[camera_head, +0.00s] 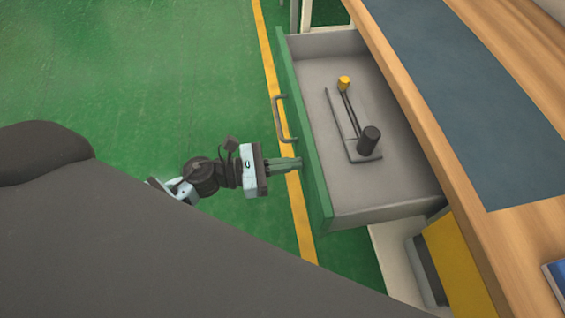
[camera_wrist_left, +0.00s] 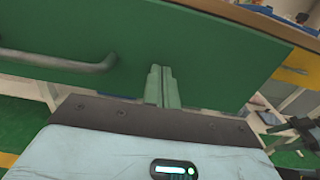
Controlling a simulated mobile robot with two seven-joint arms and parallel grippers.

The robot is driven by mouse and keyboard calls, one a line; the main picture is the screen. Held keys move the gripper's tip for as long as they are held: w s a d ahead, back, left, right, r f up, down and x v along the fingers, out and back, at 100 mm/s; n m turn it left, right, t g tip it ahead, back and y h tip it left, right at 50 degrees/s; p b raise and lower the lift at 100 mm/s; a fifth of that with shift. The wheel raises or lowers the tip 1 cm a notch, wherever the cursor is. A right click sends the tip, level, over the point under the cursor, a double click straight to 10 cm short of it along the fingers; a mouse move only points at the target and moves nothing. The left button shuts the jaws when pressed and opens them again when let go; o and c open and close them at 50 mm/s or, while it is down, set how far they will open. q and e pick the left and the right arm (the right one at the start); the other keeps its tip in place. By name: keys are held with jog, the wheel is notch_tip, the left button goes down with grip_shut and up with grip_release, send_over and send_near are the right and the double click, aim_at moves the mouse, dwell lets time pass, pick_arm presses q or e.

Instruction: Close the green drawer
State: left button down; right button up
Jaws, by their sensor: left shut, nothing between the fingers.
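The green drawer (camera_head: 297,125) is pulled out from under the wooden workbench, with its grey inside showing. Its front has a grey bar handle (camera_head: 283,120), which also shows at the left in the left wrist view (camera_wrist_left: 60,62). My left gripper (camera_head: 297,164) is shut and empty. Its fingertips are at the outer face of the drawer front, below the handle in the head view. In the left wrist view the closed fingers (camera_wrist_left: 162,72) point at the green front, right of the handle; they look touching or very near, I cannot tell which. My right gripper is not in view.
Inside the drawer lies a grey tool (camera_head: 354,125) with a yellow end and a dark cylinder. The wooden workbench (camera_head: 420,110) carries a dark blue mat (camera_head: 465,100). A yellow cabinet front (camera_head: 455,262) is below it. Green floor with a yellow line (camera_head: 267,60) is clear at the left.

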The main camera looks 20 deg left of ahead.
pick_arm(q)
jog(key=b, duration=0.4)
send_near(383, 161)
jog(key=w+d+r, duration=0.1)
jog(key=d, duration=0.1)
jog(key=w+d+r, duration=0.2)
jog(key=d, duration=0.1)
jog(key=w+d+r, duration=0.1)
jog(key=w+d, duration=0.1)
jog(key=shift+d+r, duration=0.25)
jog(key=shift+w+d, duration=0.3)
jog(key=shift+d, duration=0.05)
jog(key=shift+r, duration=0.2)
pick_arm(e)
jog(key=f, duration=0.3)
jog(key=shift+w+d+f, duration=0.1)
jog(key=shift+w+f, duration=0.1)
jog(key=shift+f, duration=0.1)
pick_arm(q)
jog(key=shift+d+r, duration=0.1)
jog(key=shift+r, duration=0.05)
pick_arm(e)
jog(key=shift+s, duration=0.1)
